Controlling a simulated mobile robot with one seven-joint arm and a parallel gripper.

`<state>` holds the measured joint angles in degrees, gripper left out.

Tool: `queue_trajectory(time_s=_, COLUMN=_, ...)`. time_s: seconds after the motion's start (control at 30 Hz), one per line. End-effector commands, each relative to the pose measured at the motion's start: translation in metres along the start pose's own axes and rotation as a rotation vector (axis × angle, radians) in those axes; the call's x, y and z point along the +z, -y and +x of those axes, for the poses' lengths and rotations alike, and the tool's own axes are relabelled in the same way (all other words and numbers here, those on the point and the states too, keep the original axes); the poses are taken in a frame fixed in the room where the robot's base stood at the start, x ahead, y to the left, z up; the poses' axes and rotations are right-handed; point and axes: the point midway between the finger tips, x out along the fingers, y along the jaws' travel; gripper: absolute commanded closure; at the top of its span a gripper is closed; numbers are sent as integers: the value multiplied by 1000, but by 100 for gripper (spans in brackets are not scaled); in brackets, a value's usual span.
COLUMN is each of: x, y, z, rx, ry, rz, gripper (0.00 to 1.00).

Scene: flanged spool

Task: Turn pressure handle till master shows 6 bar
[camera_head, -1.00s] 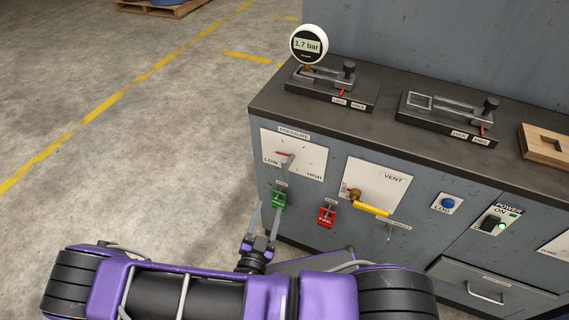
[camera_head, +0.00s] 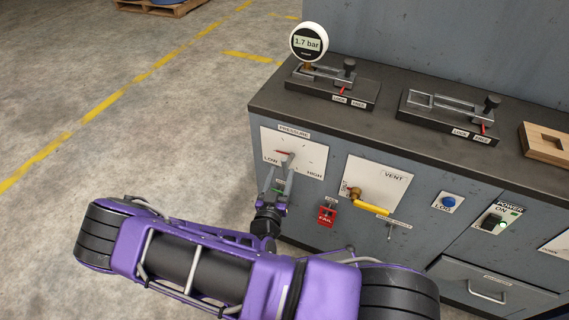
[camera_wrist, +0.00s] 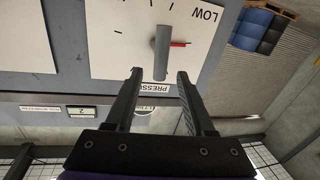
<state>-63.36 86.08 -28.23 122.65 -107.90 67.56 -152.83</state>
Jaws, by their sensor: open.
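The pressure handle (camera_head: 287,159) is a grey lever with a red pointer on a white panel (camera_head: 311,158) marked LOW and HIGH. Its red pointer is turned toward LOW. In the wrist view the handle (camera_wrist: 161,52) stands upright, just beyond and between my fingertips. My gripper (camera_head: 278,172) is open at the handle, one finger on either side in line; it also shows in the wrist view (camera_wrist: 158,74). Nothing is between the pads that I can see gripped. The master gauge (camera_head: 308,43), round with a digital face, reads 1.7 bar.
A vent panel with a yellow lever (camera_head: 371,209) is right of the pressure panel. A red FAIL button (camera_head: 327,216) is below, and a green one is partly hidden by my gripper. Two clamp fixtures (camera_head: 333,86) stand on the bench top. Open floor lies left.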

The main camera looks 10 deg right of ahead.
Motion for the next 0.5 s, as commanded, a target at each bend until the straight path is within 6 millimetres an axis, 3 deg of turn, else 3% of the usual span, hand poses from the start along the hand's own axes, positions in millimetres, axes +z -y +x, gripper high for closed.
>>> queue_trajectory(time_s=0.2, x=1, y=0, z=36, rx=2, ry=0, rz=1, gripper=46)
queue_trajectory(time_s=0.5, x=0, y=0, z=51, rx=0, ry=0, rz=0, gripper=46)
